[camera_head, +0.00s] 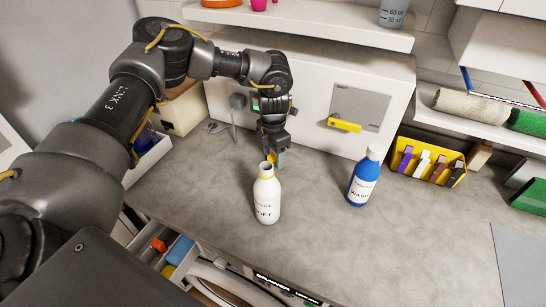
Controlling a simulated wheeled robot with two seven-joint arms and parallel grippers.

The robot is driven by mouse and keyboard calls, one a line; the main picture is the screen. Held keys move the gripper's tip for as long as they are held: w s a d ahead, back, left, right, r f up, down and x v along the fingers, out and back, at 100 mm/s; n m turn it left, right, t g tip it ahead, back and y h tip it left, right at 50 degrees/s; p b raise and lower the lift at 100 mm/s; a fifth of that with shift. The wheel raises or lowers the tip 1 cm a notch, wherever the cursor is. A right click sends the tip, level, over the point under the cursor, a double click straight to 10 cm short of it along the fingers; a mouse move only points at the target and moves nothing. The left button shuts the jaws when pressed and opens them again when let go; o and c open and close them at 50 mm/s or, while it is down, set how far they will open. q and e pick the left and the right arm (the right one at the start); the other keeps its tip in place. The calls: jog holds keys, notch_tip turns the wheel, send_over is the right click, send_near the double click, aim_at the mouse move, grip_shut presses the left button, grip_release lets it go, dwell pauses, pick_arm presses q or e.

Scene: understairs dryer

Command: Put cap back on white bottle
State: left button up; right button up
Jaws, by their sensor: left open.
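The white bottle (266,200) stands upright on the grey counter, left of the middle, with dark lettering on its front. Its neck (266,169) shows at the top with no cap on it. My left gripper (274,162) points down just behind the bottle's neck, close to it in the picture; I cannot tell whether they touch. It is open, with a yellowish patch beside its fingertips that is too small to make out. I cannot pick out a loose cap. My right gripper is out of view.
A blue bottle (362,178) with a white cap stands to the right. A yellow bin (428,164) with several small items is at the back right. An open drawer (178,262) lies below the front edge. The counter's middle (330,240) is clear.

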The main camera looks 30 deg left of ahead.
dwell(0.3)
pick_arm(q)
jog(key=c, duration=1.1)
jog(key=shift+r, duration=0.1)
notch_tip(320, 180, up, 10)
jog(key=b, duration=0.3)
notch_tip(320, 180, up, 8)
send_over(273, 157)
jog(key=shift+p, duration=0.35)
